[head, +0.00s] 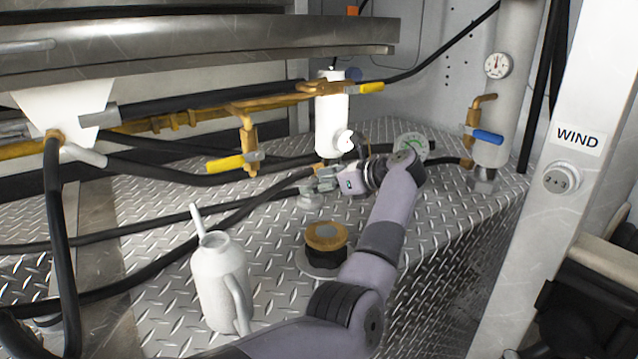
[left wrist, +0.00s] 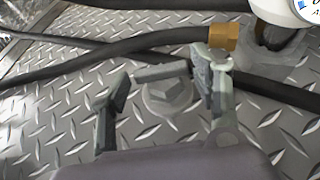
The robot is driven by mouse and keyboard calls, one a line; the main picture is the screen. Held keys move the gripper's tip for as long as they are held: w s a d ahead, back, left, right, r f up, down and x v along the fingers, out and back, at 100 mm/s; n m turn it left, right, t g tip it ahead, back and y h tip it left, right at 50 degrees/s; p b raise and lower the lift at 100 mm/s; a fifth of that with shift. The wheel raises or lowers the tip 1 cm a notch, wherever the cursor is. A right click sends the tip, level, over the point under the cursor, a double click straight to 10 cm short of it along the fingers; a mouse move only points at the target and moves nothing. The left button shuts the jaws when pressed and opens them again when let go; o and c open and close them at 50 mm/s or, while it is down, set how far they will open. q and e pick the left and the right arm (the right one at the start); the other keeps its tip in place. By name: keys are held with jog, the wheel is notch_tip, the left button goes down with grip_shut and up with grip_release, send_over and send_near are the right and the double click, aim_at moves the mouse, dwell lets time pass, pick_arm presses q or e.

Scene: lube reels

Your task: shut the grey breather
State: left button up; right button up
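The grey breather (left wrist: 168,92) is a small grey fitting with a flat bar-shaped top on a round base on the tread-plate deck. In the head view the breather (head: 310,200) is partly hidden by my gripper. My left gripper (head: 322,180) reaches it from the right. In the left wrist view the left gripper (left wrist: 162,100) is open, with one finger on each side of the breather. The right finger looks close to the bar's right end; I cannot tell whether they touch. My right gripper is not in view.
A brown-topped black cap (head: 326,240) and a grey oil can (head: 220,285) stand nearer. Black hoses (head: 150,225) cross the deck. Yellow-handled valve (head: 236,162) hangs left.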

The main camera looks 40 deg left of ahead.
pick_arm(q)
jog(key=c, duration=0.8)
jog(key=shift+o, duration=0.2)
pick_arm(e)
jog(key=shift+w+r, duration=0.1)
pick_arm(q)
jog(key=shift+d, duration=0.1)
